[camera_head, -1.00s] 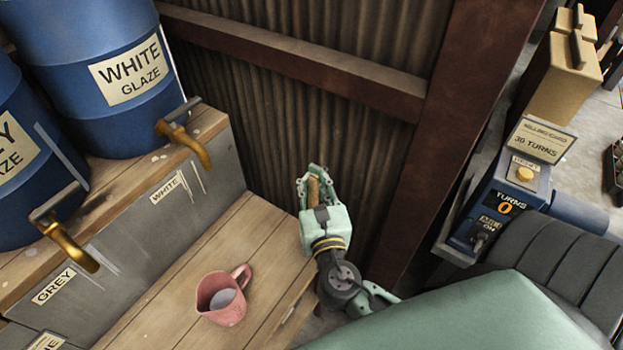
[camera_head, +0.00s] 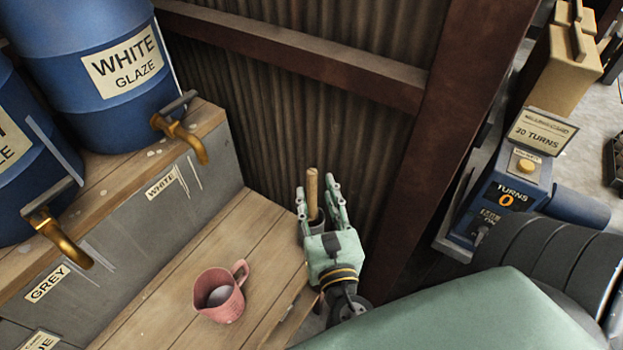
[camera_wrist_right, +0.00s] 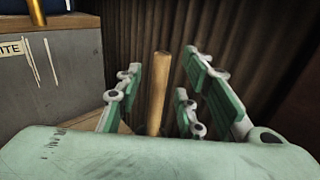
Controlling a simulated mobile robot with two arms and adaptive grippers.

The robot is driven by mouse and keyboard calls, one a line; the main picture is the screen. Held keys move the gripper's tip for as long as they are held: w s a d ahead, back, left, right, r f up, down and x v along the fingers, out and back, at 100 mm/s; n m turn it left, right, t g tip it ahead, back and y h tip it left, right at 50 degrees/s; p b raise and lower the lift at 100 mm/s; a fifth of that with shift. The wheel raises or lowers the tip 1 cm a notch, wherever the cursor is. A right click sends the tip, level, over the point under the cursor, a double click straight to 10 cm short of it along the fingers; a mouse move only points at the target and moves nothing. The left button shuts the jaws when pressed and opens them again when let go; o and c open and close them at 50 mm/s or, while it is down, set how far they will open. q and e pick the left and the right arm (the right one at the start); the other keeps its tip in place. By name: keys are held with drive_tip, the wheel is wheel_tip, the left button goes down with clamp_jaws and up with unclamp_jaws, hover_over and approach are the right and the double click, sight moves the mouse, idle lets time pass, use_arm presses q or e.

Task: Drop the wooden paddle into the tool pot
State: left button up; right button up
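The wooden paddle (camera_head: 312,192) shows as a light-brown round handle standing nearly upright; its lower part is hidden. A dark grey round thing, seemingly the tool pot (camera_head: 319,219), shows around the foot of the handle, partly hidden by my right gripper. My right gripper (camera_head: 318,193) is open, with fingers on both sides of the handle. In the right wrist view the paddle (camera_wrist_right: 157,92) stands between the spread fingers with gaps on either side. The pot cannot be made out there. My left gripper is not in view.
A pink mug (camera_head: 219,295) stands on the wooden bench (camera_head: 180,287), left of my right gripper. Blue glaze barrels (camera_head: 95,75) with brass taps (camera_head: 183,136) stand on a ledge at left. A corrugated wall (camera_head: 260,125) is close behind the gripper. A blue control box (camera_head: 510,195) is at right.

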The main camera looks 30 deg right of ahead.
drive_tip(key=shift+b+v, duration=0.5)
drive_tip(key=shift+v, duration=1.85)
